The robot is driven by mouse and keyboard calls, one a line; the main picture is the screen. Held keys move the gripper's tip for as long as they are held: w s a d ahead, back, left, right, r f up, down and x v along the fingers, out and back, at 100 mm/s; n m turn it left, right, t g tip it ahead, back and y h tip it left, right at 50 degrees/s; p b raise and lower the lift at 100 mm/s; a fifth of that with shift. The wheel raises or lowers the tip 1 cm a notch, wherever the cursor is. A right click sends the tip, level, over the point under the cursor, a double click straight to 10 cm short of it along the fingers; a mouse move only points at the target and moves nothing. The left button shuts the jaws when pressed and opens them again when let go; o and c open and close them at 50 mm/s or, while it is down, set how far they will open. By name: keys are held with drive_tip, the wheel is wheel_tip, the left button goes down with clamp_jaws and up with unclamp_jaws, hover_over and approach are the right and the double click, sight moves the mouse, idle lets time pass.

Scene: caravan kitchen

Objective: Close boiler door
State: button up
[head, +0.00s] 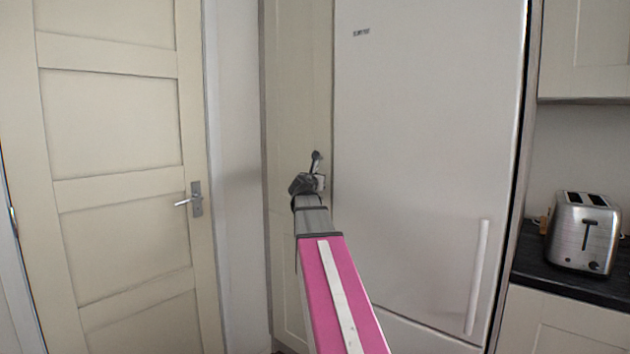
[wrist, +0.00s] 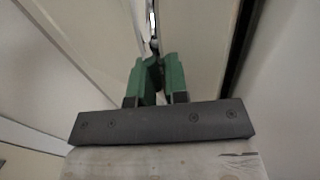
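A tall, narrow cream cabinet door (head: 297,80) stands between the white wall and the fridge in the head view. I take it to be the boiler door; how far it stands open is not clear. A small dark handle or knob (head: 316,156) shows on it just beyond my gripper (head: 311,178). In the wrist view, the green fingers of my gripper (wrist: 157,62) are close together, with their tips at a small metal piece (wrist: 154,44), likely this handle. Whether they are closed around it or only beside it is hidden.
A tall white fridge (head: 430,130) with a vertical handle (head: 477,277) stands directly right of the cabinet. A cream panelled room door (head: 120,120) with a lever handle is at the left, shut. A toaster (head: 583,232) sits on the dark counter (head: 535,262) at the right.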

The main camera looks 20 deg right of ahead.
drive_tip(key=shift+o, duration=0.9)
drive_tip(key=shift+s+a, duration=0.1)
drive_tip(key=v, duration=1)
drive_tip(key=shift+s+a, duration=0.15)
drive_tip(key=shift+s, duration=0.1)
